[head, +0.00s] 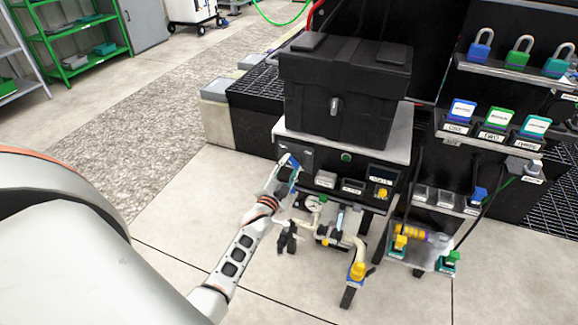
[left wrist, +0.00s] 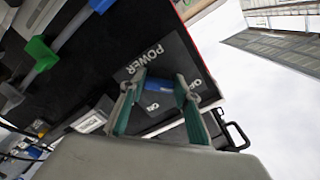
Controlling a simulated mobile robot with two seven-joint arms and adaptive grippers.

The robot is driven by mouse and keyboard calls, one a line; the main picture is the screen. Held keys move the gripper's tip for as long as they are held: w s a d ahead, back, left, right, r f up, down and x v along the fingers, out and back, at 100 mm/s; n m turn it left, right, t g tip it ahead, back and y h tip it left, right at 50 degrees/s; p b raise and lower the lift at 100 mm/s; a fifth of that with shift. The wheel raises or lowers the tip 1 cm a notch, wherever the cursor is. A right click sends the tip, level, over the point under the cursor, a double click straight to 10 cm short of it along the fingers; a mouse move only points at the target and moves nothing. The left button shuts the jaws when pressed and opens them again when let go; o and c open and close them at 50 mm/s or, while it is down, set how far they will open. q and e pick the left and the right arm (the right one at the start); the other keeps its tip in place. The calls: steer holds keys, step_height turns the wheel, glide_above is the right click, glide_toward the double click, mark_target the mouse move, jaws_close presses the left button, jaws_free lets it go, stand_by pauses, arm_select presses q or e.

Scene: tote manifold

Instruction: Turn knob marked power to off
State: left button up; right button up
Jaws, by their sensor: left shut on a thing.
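The power knob (left wrist: 158,87) is blue and sits on a dark plate marked POWER (left wrist: 145,60) in the left wrist view. Small white lettering shows on both sides of the knob; I cannot read for sure which way it points. My left gripper (left wrist: 159,92) has its green-padded fingers closed around the knob. In the head view my left gripper (head: 291,168) is at the left end of the black panel front, and the knob there is mostly hidden by it. My right gripper is in neither view.
A black box (head: 345,95) stands on the panel's top (head: 395,148). Pipes with a gauge (head: 313,203) and a yellow valve handle (head: 358,270) are below. The floor at the left is open.

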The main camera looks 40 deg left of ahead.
arm_select(q)
steer(key=shift+n, duration=0.3)
steer(key=o, duration=1.1)
steer(key=shift+o, duration=0.2)
steer(key=shift+s, duration=0.1)
steer(key=v, duration=1.2)
